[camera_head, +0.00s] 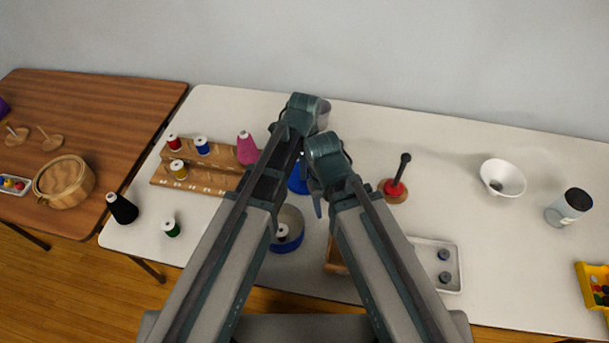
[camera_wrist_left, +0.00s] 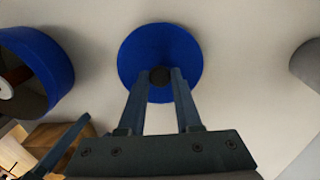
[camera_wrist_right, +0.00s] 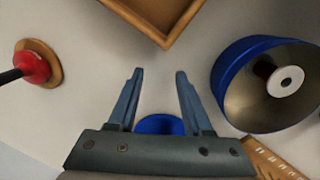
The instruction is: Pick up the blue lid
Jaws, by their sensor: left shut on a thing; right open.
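The blue lid (camera_wrist_left: 160,45) is a round disc with a dark knob (camera_wrist_left: 159,75) at its middle. In the left wrist view my left gripper (camera_wrist_left: 160,80) is shut on that knob. In the head view the lid (camera_head: 297,181) shows only partly between my arms. I cannot tell whether it touches the table. It also shows in part behind my right gripper in the right wrist view (camera_wrist_right: 160,124). My right gripper (camera_wrist_right: 159,73) is open and empty, beside the lid.
An open blue tin (camera_head: 289,243) with a spool inside stands nearer than the lid. A wooden tray (camera_wrist_right: 160,38) and a red-and-wood stand (camera_head: 394,190) are to the right. A wooden spool rack (camera_head: 210,185) is left.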

